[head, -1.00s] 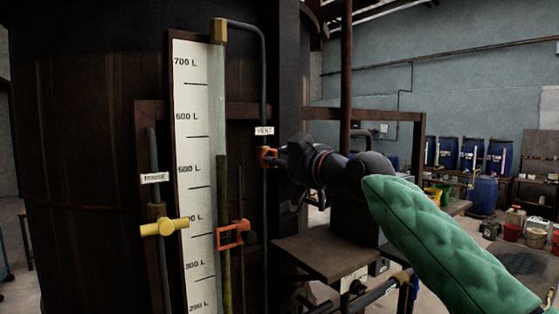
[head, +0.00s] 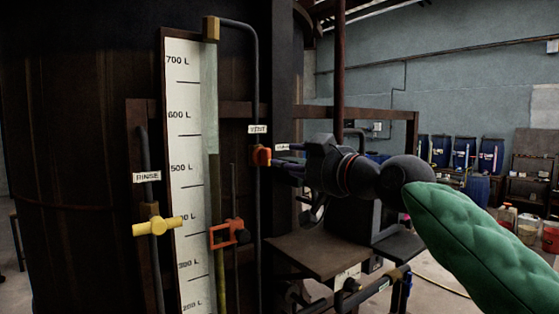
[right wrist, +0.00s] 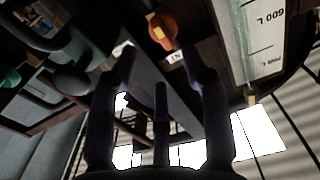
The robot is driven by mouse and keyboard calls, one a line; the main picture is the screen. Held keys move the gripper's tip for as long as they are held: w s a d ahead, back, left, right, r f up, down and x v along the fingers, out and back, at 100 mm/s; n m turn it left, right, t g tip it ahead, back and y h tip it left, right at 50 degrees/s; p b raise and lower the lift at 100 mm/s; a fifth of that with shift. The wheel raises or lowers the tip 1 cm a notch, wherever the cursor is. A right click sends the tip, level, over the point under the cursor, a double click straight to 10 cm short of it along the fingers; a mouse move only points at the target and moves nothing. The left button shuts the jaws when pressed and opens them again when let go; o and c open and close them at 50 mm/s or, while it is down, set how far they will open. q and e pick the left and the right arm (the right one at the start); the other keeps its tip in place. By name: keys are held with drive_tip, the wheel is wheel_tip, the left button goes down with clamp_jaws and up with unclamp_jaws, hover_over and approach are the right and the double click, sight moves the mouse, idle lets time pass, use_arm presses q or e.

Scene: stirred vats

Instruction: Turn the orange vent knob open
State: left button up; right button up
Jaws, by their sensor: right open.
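The orange vent knob (head: 262,156) sits on a thin dark pipe, just below the VENT label (head: 258,129), beside the level gauge. It also shows at the top of the right wrist view (right wrist: 162,30), with a yellow part on it. My right gripper (head: 284,165) is to the right of the knob in the head view, its fingers pointing at it. In the right wrist view its fingers (right wrist: 161,78) are spread and empty, and the knob shows beyond their tips. The fingers appear apart from the knob. My left gripper is not in view.
The level gauge (head: 185,150) stands left of the knob. A yellow knob (head: 158,226) is under the RINSE label (head: 147,177). An orange slider frame (head: 230,234) is lower on the gauge. A brown shelf (head: 318,253) lies below my right gripper.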

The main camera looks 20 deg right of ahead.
drive_tip(key=v, duration=0.5)
drive_tip(key=shift+f, duration=0.1)
idle(0.4)
